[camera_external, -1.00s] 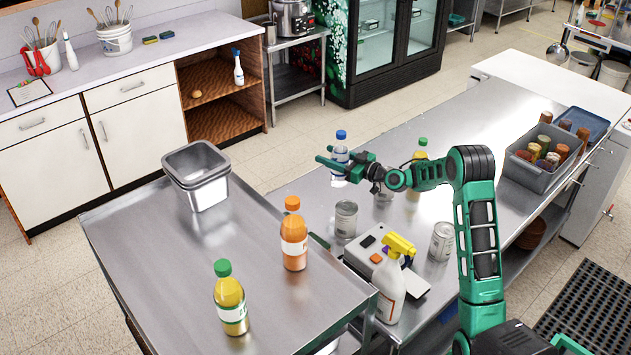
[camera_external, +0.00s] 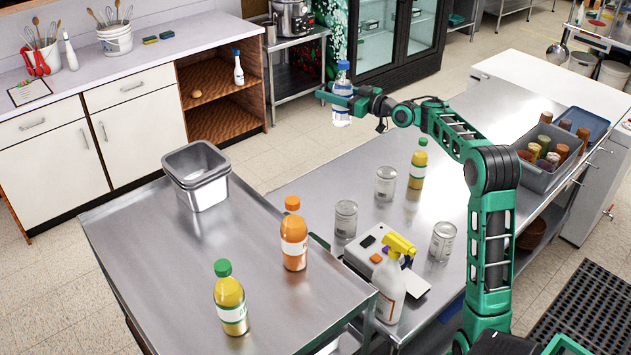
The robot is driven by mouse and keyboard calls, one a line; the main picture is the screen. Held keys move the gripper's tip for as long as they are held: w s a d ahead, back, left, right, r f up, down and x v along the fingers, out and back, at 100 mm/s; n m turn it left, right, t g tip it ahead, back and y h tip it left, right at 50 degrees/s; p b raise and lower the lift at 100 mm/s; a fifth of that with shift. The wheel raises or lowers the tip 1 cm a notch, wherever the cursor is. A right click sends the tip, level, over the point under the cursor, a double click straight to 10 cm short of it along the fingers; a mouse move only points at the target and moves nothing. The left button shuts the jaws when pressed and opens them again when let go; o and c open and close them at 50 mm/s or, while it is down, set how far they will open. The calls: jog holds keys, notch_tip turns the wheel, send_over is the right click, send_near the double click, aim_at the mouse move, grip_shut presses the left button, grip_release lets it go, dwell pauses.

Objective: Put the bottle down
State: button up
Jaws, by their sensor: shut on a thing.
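A clear bottle with a blue cap and a white and blue label (camera_external: 341,112) is upright in my gripper (camera_external: 334,98). My gripper is shut around its middle and holds it in the air. In the picture it appears above the far left part of the long steel counter (camera_external: 440,165), with floor behind it. A yellow bottle with a green cap (camera_external: 418,165) stands on that counter. An orange bottle (camera_external: 293,240) and another yellow bottle with a green cap (camera_external: 230,300) stand on the steel cart top (camera_external: 150,245) at the front left.
Cans (camera_external: 385,183), a scale-like device (camera_external: 372,250) and a spray bottle with a yellow head (camera_external: 391,285) stand on the counter. A grey bin of jars (camera_external: 540,175) stands at its right. The counter's middle has free room.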

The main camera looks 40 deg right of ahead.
jog(key=s+a+f+n+g+y, duration=0.1)
jog(key=a+n+g+y, duration=0.35)
jog(key=a, duration=1.25)
jog(key=s+a+f+n+g+y, duration=0.1)
jog(key=a+n+g+y, duration=0.4)
jog(key=a, duration=1.2)
jog(key=s+a+r+n+g+y, duration=0.2)
jog(key=s+a+n+g, duration=0.25)
jog(key=s+a, duration=0.5)
jog(key=s+a+r+n+g+y, duration=0.1)
jog(key=s+a+r+n+g, duration=0.2)
jog(key=s+a+g, duration=0.5)
notch_tip(320, 180, down, 15)
jog(key=s+a+t, duration=0.1)
jog(key=a, duration=0.1)
jog(key=shift+a+t, duration=0.25)
jog(key=shift+t, duration=0.15)
